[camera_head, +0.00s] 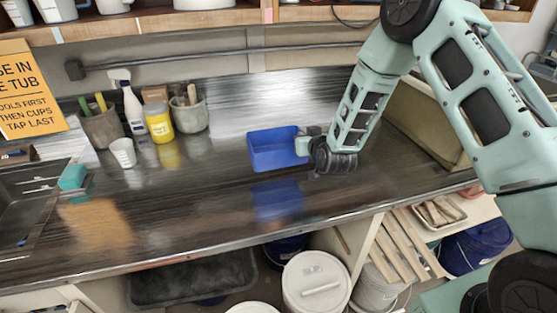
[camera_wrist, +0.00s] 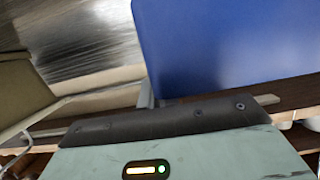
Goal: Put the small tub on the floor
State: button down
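The small tub (camera_head: 272,152) is blue and open-topped. It appears upright just above the steel counter, with a narrow gap between it and its reflection. My gripper (camera_head: 303,145) is at the tub's right end and appears shut on its wall; the fingertips are mostly hidden. In the wrist view the blue tub (camera_wrist: 225,45) fills the upper right, close against my gripper. The floor is mostly hidden below the counter.
A spray bottle (camera_head: 131,100), yellow jar (camera_head: 159,122), white cup (camera_head: 123,152) and tool pots stand left on the counter (camera_head: 190,215). A sink (camera_head: 25,205) is far left. Below are a black tray (camera_head: 190,283), a lidded white bucket (camera_head: 316,283) and blue buckets. The counter's middle front is clear.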

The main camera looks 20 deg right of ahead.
jog(key=shift+f+p, duration=1.15)
jog(key=shift+f, duration=2.75)
jog(key=shift+f, duration=0.2)
jog(key=c, duration=1.6)
grip_release()
jog(key=shift+c, duration=0.2)
jog(key=shift+r, duration=0.15)
